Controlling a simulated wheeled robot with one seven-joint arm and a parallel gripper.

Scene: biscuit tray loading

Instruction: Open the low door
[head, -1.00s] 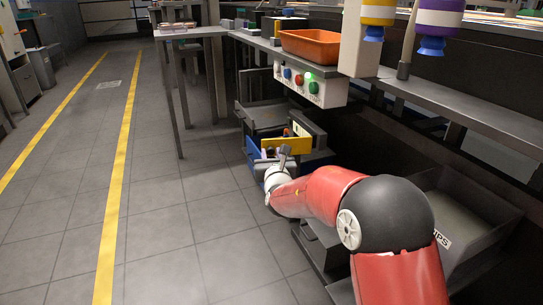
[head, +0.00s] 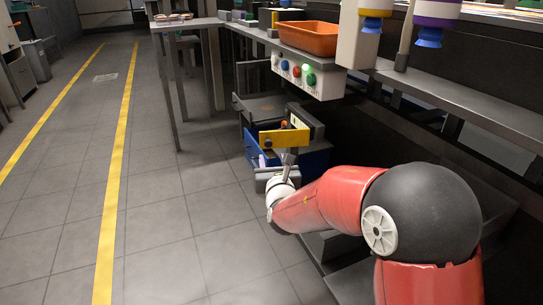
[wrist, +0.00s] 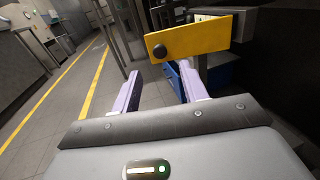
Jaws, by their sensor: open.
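The low door is a yellow panel (head: 283,138) on a small grey box (head: 300,117) beneath the counter in the head view. In the wrist view the yellow door (wrist: 195,38) crosses the upper middle, with a round black knob (wrist: 159,50) near its left end. My gripper (wrist: 159,76) is open, its two pale fingers apart, and nothing is seen between them. The knob appears beyond the fingertips, between them in the picture; I cannot tell whether anything touches. In the head view my gripper (head: 290,158) is just in front of the door. How far the door is swung is unclear.
A control box (head: 306,78) with coloured buttons and an orange tray (head: 309,38) are above. Open tiled floor (head: 160,220) lies to the left.

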